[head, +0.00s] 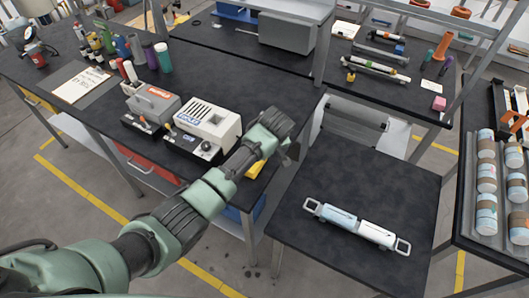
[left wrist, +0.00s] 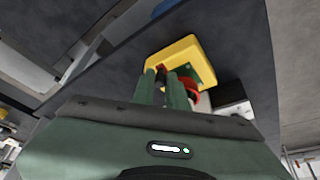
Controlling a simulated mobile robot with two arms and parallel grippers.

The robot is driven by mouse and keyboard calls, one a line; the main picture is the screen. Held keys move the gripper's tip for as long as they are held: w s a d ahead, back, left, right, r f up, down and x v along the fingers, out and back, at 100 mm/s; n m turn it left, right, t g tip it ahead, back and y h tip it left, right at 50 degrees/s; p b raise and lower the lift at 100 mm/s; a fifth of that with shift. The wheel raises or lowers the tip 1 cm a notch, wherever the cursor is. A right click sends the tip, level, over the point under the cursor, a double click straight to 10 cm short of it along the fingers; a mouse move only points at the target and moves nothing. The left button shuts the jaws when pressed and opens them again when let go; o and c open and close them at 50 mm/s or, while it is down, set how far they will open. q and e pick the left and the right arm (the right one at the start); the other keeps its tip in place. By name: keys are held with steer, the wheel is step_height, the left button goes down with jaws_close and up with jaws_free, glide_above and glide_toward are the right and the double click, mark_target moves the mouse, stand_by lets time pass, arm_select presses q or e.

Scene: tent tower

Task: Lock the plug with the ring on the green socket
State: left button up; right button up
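A yellow block (left wrist: 185,52) with a green face (left wrist: 205,73) shows ahead of my left gripper in the left wrist view. A red ring (left wrist: 190,84) sits by the green face, partly hidden behind the right finger. A pale round part below it may be the plug. My left gripper (left wrist: 162,82) has its two green fingers a little apart, close to the block and ring. I cannot tell whether they touch the ring. In the head view the yellow block (head: 257,168) is mostly hidden behind my left arm. My right gripper is not in view.
A white machine (head: 208,122) and a grey toolbox (head: 152,103) stand left of my gripper on the dark bench. A white and blue two-handled device (head: 357,226) lies on the lower front table. A metal upright (head: 322,50) stands behind.

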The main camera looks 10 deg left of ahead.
arm_select(q)
steer(key=o, duration=0.3)
steer(key=shift+w+r, duration=0.1)
steer(key=shift+r, duration=0.05)
steer(key=shift+o, duration=0.2)
steer(key=b+v, duration=0.2)
steer(key=v, duration=0.5)
steer(key=shift+r, duration=0.25)
